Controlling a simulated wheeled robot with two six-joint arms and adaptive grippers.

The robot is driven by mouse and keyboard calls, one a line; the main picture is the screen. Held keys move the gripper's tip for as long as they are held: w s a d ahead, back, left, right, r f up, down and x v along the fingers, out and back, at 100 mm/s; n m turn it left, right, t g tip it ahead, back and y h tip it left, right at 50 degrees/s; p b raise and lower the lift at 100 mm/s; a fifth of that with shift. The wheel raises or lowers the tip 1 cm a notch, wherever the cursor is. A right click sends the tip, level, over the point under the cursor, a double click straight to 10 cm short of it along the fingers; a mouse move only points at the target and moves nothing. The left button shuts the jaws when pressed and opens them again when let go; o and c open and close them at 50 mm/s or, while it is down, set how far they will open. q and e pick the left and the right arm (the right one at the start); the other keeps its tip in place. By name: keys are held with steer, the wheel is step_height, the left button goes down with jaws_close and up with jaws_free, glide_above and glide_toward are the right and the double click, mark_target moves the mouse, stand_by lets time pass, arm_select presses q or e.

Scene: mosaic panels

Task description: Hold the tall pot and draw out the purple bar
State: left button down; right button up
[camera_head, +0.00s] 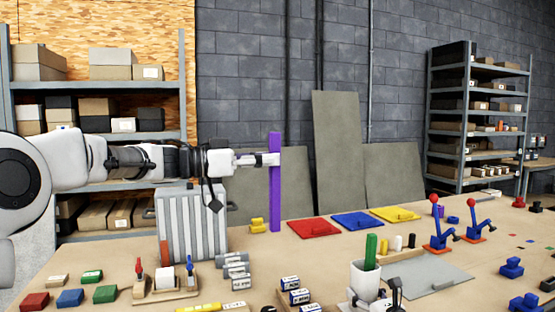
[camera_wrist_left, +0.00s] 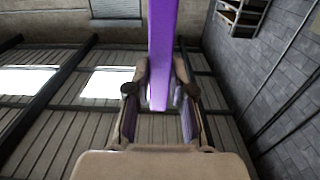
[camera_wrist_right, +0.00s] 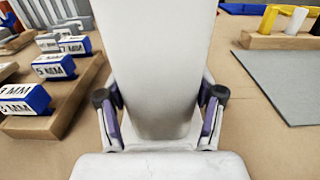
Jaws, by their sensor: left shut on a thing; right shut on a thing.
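The long purple bar (camera_head: 275,195) stands upright in the head view, to the left of the tall pot and apart from it. My left gripper (camera_head: 271,159) is shut on the bar near its upper end; the bar also shows between the fingers in the left wrist view (camera_wrist_left: 163,50). Whether its lower end touches the table cannot be told. The tall white pot (camera_head: 363,281) stands upright at the front with a green bar (camera_head: 371,251) sticking out. My right gripper (camera_head: 375,301) is shut on the pot, whose wall fills the right wrist view (camera_wrist_right: 160,60).
Red (camera_head: 313,228), blue (camera_head: 357,221) and yellow (camera_head: 396,214) panels lie behind the pot. A grey mat (camera_head: 432,275) is to its right. Labelled blocks (camera_head: 292,287) stand left of the pot. A ribbed grey case (camera_head: 191,225) is under my left arm.

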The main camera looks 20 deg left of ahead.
arm_select(q)
steer(key=v, duration=0.8)
arm_select(e)
steer(key=o, duration=1.3)
steer(key=v, duration=1.2)
steer(key=shift+w, duration=0.1)
